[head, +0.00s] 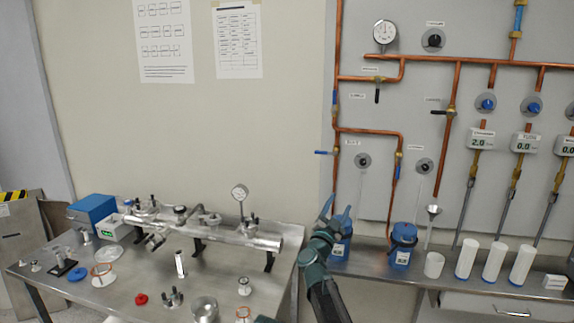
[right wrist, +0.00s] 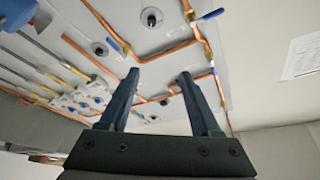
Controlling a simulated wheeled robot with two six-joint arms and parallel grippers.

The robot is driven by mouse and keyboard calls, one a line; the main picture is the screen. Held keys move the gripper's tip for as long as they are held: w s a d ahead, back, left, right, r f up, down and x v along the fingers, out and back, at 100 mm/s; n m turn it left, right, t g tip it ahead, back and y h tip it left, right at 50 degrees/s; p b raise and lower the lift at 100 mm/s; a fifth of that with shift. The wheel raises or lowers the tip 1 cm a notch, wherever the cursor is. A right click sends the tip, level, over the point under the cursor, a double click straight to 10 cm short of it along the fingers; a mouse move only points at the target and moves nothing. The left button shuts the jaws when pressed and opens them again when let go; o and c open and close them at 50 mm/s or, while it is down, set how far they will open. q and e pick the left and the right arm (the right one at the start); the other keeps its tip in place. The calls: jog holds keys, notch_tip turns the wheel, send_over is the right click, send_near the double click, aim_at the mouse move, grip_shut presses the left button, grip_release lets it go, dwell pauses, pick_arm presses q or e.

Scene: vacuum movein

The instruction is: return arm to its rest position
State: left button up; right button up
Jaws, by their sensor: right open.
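My right gripper (head: 336,215) is raised near the gap between the two benches, in front of the wall panel (head: 400,215). Its fingers point up and are apart, with nothing between them. In the right wrist view my right gripper (right wrist: 158,82) also shows two spread, empty fingers, with copper pipes and valves beyond them. In the head view the gripper overlaps a blue-topped bottle (head: 341,245) behind it; I cannot tell whether they touch.
The left bench (head: 130,290) carries a metal tube assembly (head: 210,232), a blue box (head: 92,213) and small parts. The right shelf (head: 455,275) holds a second blue bottle (head: 402,245), a white cup (head: 434,265) and several white cylinders (head: 494,262). Copper pipes (head: 370,131) run along the panel.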

jog(key=s+a+f+n+y, duration=0.3)
jog(key=a+f+n+y, duration=0.45)
jog(key=n+y, duration=0.35)
jog(key=s+a+f+n+g+y, duration=0.2)
jog(key=s+f+g+y, duration=0.1)
jog(key=s+f+g, duration=0.6)
jog(key=s+d+f+g+h, duration=0.1)
jog(key=s+d+f+g, duration=0.25)
jog(key=s, duration=0.45)
jog(key=s+d+f+g+h, duration=0.2)
jog(key=s+d+f+g, duration=0.1)
jog(key=s+f, duration=0.3)
jog(key=s+d+f+g+h, duration=0.1)
jog(key=s+d+f+g, duration=0.25)
jog(key=s, duration=0.55)
jog(key=s+a+n+h, duration=0.1)
jog(key=s+a+n, duration=0.2)
jog(key=a, duration=0.7)
jog(key=shift+s+a+r+n, duration=0.3)
jog(key=shift+s+a, duration=0.05)
jog(key=shift+s, duration=0.85)
